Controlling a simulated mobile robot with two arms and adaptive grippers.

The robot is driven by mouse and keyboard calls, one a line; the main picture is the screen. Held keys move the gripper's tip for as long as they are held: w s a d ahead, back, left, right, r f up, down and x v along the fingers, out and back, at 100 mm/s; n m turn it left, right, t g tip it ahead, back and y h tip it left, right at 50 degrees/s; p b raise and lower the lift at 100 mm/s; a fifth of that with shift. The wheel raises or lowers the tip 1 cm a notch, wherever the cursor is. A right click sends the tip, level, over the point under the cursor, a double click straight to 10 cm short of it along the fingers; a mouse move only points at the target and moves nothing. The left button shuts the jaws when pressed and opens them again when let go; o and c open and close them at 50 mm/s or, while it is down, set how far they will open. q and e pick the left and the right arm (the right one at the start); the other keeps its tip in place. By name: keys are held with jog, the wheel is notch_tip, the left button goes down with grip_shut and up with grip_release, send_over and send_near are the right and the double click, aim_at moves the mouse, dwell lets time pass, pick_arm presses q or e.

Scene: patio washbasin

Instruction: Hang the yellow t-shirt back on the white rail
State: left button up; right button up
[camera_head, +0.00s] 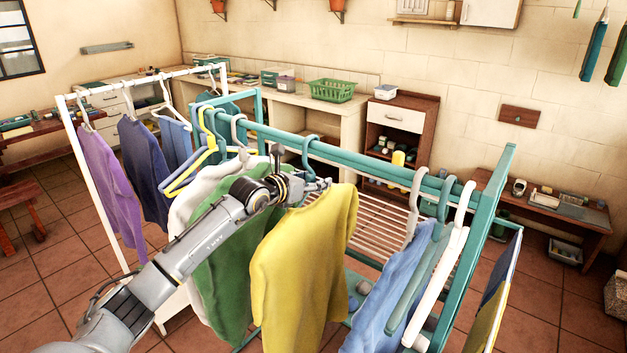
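The yellow t-shirt (304,265) is on a teal hanger (308,152), whose hook is at the teal rail (345,158) in the middle of the head view. My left gripper (322,185) is at the top of the yellow t-shirt, by the hanger's neck. Its fingers are small and partly hidden, so I cannot tell whether they are closed on the hanger. The white rail (150,79) stands at the back left, with a purple shirt (108,185), a dark blue shirt (143,165) and a lighter blue one (176,140). My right gripper is not in view.
A green shirt (222,270) and a white one (186,212) hang left of the yellow t-shirt. A yellow hanger (204,130) is beside them. A blue shirt (385,300) and a white hanger (446,270) are at the right. Tiled floor (30,265) is open at left.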

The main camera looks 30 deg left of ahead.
pick_arm(q)
grip_shut()
jog(key=shift+r, duration=0.1)
jog(key=shift+r+p, duration=0.5)
jog(key=shift+r, duration=0.95)
